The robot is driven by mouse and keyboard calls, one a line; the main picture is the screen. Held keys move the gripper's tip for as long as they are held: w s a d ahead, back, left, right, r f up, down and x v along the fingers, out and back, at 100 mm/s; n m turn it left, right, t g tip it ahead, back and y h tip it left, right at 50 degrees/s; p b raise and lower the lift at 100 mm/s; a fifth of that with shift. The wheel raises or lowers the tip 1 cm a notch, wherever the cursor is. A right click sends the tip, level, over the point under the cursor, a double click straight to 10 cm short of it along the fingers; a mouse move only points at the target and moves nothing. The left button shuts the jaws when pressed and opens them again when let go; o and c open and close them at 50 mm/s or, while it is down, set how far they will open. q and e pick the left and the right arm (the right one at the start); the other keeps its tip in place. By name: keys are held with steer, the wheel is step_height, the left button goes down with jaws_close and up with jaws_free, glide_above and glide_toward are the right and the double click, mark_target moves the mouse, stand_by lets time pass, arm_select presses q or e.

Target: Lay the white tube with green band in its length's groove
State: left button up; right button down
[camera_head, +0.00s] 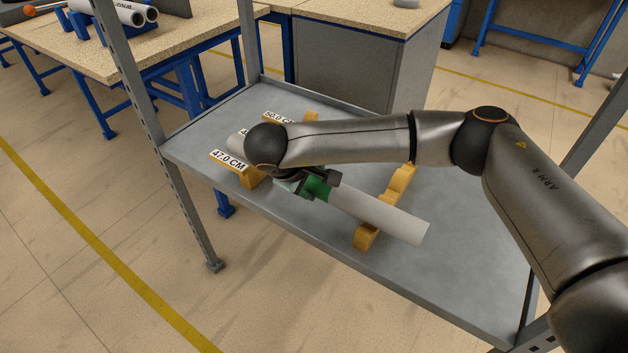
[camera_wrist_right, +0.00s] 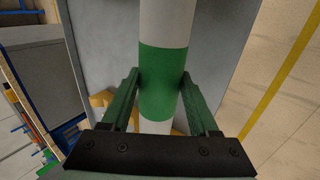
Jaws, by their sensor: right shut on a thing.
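The white tube (camera_head: 385,217) with the green band (camera_head: 316,188) lies lengthwise over the yellow grooved supports on the grey shelf. My right gripper (camera_head: 314,184) is shut on it at the green band. The right wrist view shows the two fingers (camera_wrist_right: 161,88) on either side of the band (camera_wrist_right: 162,65). The right support (camera_head: 367,236) passes under the tube near its right end. The left support (camera_head: 252,177) carries length labels, 47.0 CM (camera_head: 229,160) and 50.0 CM (camera_head: 278,119). A middle label is mostly hidden. I cannot tell whether the tube rests in a groove or hovers just above.
The metal shelf (camera_head: 470,245) has a raised rim and corner posts (camera_head: 150,130); its right part is bare. Wooden-topped benches (camera_head: 85,50) stand behind, one with other white tubes (camera_head: 110,10). A grey cabinet (camera_head: 345,65) stands behind the shelf.

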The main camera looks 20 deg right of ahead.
arm_select(q)
steer(key=shift+f+b, duration=0.55)
steer(key=shift+f, duration=0.15)
arm_select(e)
steer(key=shift+f, duration=0.8)
arm_select(q)
steer(key=shift+r, duration=0.1)
arm_select(e)
steer(key=shift+c, duration=0.3)
jaws_free()
arm_select(q)
steer(key=shift+r, duration=0.1)
arm_select(e)
steer(key=shift+r, duration=0.15)
arm_select(q)
steer(key=shift+r+p, duration=0.45)
steer(key=shift+p, duration=0.3)
arm_select(e)
steer(key=v, duration=1.2)
steer(key=shift+r, duration=0.2)
arm_select(q)
steer(key=shift+r, duration=0.1)
arm_select(e)
steer(key=shift+s+a, duration=0.1)
